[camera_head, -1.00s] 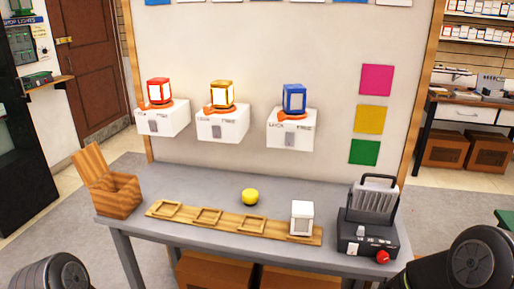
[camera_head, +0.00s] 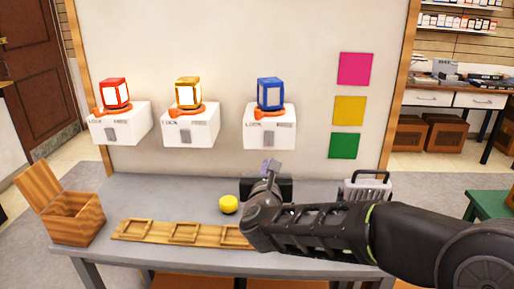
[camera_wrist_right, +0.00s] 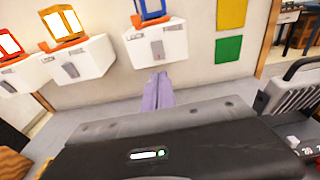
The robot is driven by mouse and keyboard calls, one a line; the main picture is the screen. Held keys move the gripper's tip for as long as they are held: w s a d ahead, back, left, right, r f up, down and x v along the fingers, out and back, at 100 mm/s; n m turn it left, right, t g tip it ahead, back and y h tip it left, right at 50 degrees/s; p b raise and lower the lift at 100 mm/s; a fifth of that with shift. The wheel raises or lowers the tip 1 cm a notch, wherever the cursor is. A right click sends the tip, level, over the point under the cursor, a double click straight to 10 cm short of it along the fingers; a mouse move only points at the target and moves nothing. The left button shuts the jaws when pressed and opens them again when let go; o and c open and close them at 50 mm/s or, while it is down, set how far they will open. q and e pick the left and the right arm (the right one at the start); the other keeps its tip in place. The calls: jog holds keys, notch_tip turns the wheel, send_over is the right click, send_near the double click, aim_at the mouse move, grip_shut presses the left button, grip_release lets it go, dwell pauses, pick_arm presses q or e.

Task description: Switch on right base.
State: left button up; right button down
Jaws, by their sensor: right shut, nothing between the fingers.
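The right base (camera_head: 270,130) is a white box on the wall panel with a grey switch (camera_head: 268,140) on its front. A blue lantern (camera_head: 270,93) sits on top; its pane looks dimmer than those of the other lanterns in the head view. The base (camera_wrist_right: 170,42) and its switch (camera_wrist_right: 157,48) also show in the right wrist view. My right gripper (camera_head: 266,168) is shut and empty, in front of and below the right base. Its pale purple fingers (camera_wrist_right: 158,92) point toward the base, with a gap before the switch. My left gripper is out of view.
The middle base (camera_head: 190,130) with a yellow lantern and the left base (camera_head: 120,128) with a red lantern are to the left. A yellow ball (camera_head: 228,204), wooden strip (camera_head: 182,233) and open wooden box (camera_head: 75,218) are on the grey table. My arm partly hides the grey-handled device (camera_head: 367,187).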

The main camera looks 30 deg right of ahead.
aim_at(269, 144)
jog(key=shift+w, duration=0.1)
dwell(0.3)
jog(key=p+x, duration=0.3)
jog(key=x, duration=1.1)
